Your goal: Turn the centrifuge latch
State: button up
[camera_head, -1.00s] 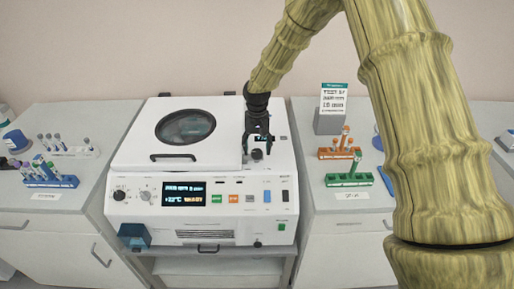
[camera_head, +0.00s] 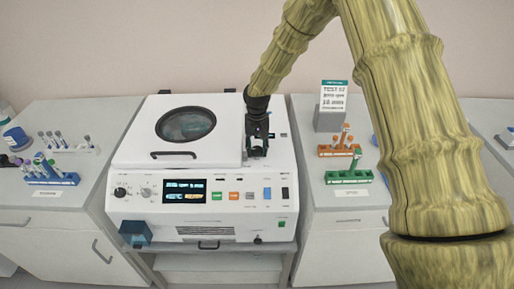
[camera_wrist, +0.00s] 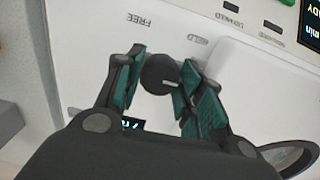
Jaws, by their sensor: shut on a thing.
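The centrifuge (camera_head: 205,165) is a white box with its lid shut. Its latch, a dark round knob (camera_wrist: 156,70), is on the top face, right of the lid; my gripper mostly hides it in the head view. The knob has a short pale line, and printed words including FREE (camera_wrist: 147,19) and HELD (camera_wrist: 186,39) lie near it, upside down in the wrist view. My gripper (camera_head: 257,150) points down over the knob. Its green-padded fingers are shut on the knob from both sides.
The lid (camera_head: 180,135) has a round window and front handle. An orange rack (camera_head: 338,150) and a green rack (camera_head: 348,177) stand on the right, near a grey sign stand (camera_head: 329,120).

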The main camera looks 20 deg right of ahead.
jog(key=shift+n, duration=0.3)
jog(key=n, duration=0.3)
jog(key=shift+n+b, duration=0.35)
jog(key=shift+n, duration=0.05)
jog(key=n, duration=0.4)
jog(key=shift+n, duration=0.3)
jog(key=n, duration=0.4)
jog(key=shift+w+d, duration=0.1)
jog(key=shift+r+n, duration=0.1)
jog(key=shift+n, duration=2.3)
jog(key=o, duration=1)
